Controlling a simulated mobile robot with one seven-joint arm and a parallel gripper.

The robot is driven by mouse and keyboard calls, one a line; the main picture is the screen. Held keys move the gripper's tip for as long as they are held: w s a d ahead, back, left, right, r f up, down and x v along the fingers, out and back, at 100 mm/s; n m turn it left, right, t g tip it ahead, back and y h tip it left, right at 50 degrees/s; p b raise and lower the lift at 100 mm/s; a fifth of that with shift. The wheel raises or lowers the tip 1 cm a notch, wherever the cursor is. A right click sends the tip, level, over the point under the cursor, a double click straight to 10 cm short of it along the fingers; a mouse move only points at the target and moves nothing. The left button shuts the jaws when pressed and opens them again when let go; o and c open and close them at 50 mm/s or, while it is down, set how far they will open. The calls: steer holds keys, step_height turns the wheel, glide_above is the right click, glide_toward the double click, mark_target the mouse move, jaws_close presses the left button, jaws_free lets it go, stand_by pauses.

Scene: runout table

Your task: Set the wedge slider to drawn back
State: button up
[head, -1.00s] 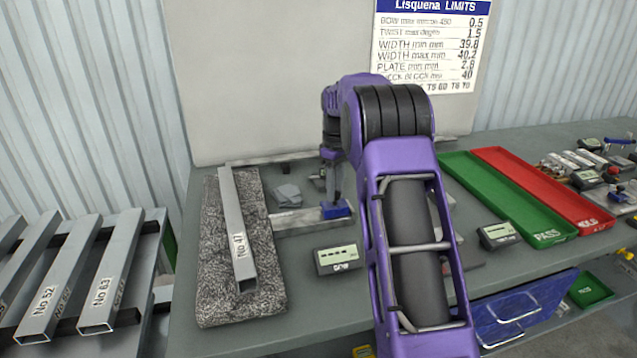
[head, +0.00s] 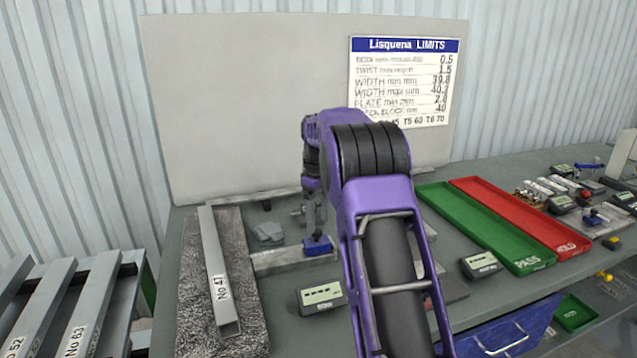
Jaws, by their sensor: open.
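A small blue block (head: 318,247) sits at the right end of a grey metal bar (head: 283,261) on the table. It may be the wedge slider, but it is too small to tell, and so is its setting. My gripper (head: 315,232) points down just above the blue block, at the far end of my purple arm. The jaws are open, and whether they touch the block cannot be seen. My forearm hides the table to the right of the block.
A grey square tube marked No 41 (head: 218,275) lies on a dark mat (head: 185,290) at the left. A small display (head: 322,296) stands in front of the bar. Green PASS (head: 470,225) and red HOLD (head: 520,215) trays lie at the right. A tall board (head: 230,100) stands behind.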

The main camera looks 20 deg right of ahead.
mark_target(318, 230)
step_height(318, 230, up, 15)
steer(key=p, duration=0.1)
steer(key=shift+r, duration=0.1)
stand_by(0.5)
